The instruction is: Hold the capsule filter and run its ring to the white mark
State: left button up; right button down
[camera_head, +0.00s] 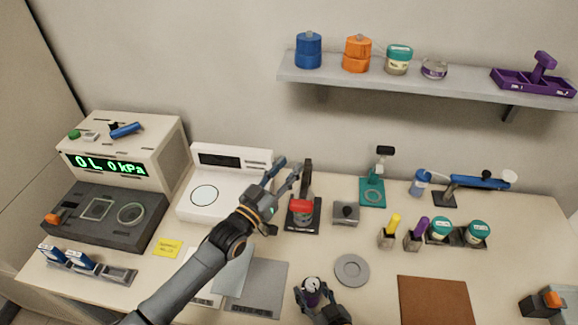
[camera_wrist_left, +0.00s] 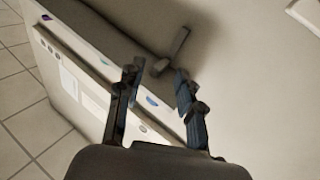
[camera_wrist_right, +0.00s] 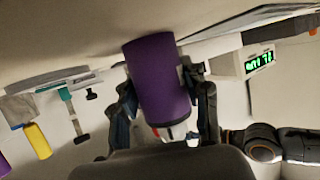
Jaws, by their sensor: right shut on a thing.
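The capsule filter appears to be the purple cylinder with a pale top (camera_head: 312,285) at the front middle of the bench in the head view. It also shows large in the right wrist view (camera_wrist_right: 158,82), with white and red details near the gripper. My right gripper (camera_head: 314,298) is shut on its sides. I cannot make out the ring's position or a white mark. My left gripper (camera_head: 288,170) is open and empty, raised in front of the white balance. In the left wrist view its fingers (camera_wrist_left: 157,85) are apart with nothing between them.
A grey disc (camera_head: 352,270) lies right of the capsule, and a brown mat (camera_head: 432,302) farther right. A red-and-black device (camera_head: 302,212) stands beside my left gripper. The white balance (camera_head: 222,190) is behind left. A shelf (camera_head: 420,88) hangs above the bench.

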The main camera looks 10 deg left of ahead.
pick_arm(q)
jog(key=shift+d+r+m+h, duration=0.3)
jog(key=shift+d+r+m, duration=0.1)
jog(key=shift+r+m, duration=0.3)
